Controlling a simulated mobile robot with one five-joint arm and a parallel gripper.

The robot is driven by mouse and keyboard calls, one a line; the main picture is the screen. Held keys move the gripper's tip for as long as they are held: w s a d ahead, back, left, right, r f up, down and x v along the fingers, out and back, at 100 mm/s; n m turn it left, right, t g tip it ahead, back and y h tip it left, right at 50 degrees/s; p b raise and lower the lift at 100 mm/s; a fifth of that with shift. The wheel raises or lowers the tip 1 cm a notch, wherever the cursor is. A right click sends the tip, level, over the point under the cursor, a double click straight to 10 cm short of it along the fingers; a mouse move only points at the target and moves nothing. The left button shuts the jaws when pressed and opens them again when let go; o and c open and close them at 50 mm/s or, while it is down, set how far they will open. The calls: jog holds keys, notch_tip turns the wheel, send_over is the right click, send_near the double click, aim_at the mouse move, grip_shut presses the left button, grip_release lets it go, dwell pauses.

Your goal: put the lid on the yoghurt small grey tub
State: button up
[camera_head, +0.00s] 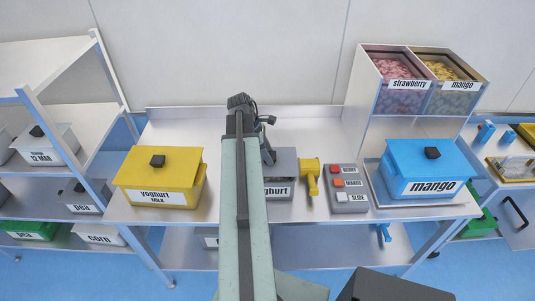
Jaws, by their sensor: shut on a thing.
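The small grey tub (283,200), labelled "yoghurt", stands on the white table just right of my arm, which covers its left part. A flat grey top, taken as the lid (285,162), shows at the tub; whether it is seated or held just above cannot be told. My gripper (268,152) reaches down at the lid's left side, behind my arm. It is shut on the lid, though its fingertips are mostly hidden.
A yellow tub (160,178) labelled "yoghurt milk" stands left. Right are a yellow handled item (311,174), a button box (347,201) and a blue mango tub (425,168). Bins of strawberry (397,98) and mango (450,102) stand behind. Shelves (60,100) flank the left.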

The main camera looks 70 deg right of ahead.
jog(key=shift+f+b, duration=1.5)
jog(key=shift+f, duration=0.35)
jog(key=o, duration=1.5)
jog(key=shift+r, duration=0.15)
jog(key=p+v, duration=0.7)
jog(key=v, duration=0.1)
jog(key=shift+p, duration=0.3)
jog(key=shift+f, duration=0.25)
